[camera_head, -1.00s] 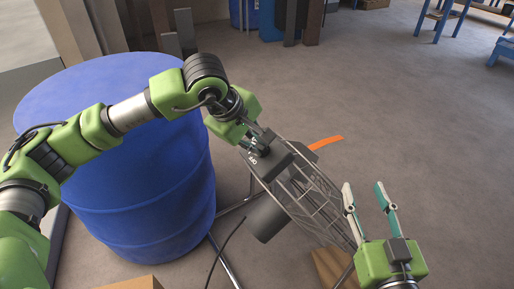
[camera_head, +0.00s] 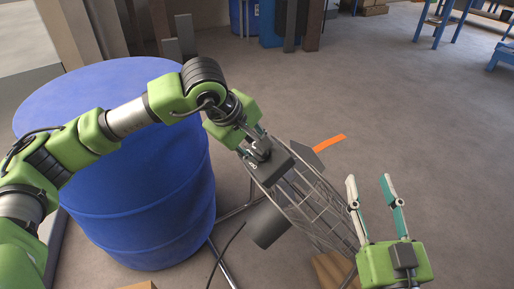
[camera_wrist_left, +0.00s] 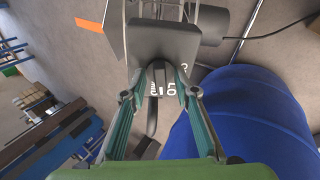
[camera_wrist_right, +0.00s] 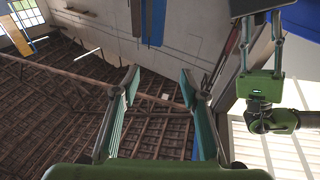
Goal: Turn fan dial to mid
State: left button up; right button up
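The fan (camera_head: 310,205) has a wire cage and a dark control box (camera_head: 277,170) beside the blue drum. My left gripper (camera_head: 258,148) is at this box. In the left wrist view the box's dark dial (camera_wrist_left: 157,72) lies between the left fingertips, with white number marks next to it. The left fingers stand on either side of the dial; whether they press on it I cannot tell. Its exact setting is not readable. My right gripper (camera_head: 370,190) is open and empty, to the right of the fan cage, and its spread fingers also show in the right wrist view (camera_wrist_right: 160,85).
A large blue drum (camera_head: 140,190) stands left of the fan, under my left arm. A dark motor cylinder (camera_head: 265,226) and a cable (camera_head: 225,255) are below the box. An orange strip (camera_head: 329,143) shows behind the fan. The floor to the right is clear.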

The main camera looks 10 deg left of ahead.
pick_arm(q)
jog(key=v, duration=1.2)
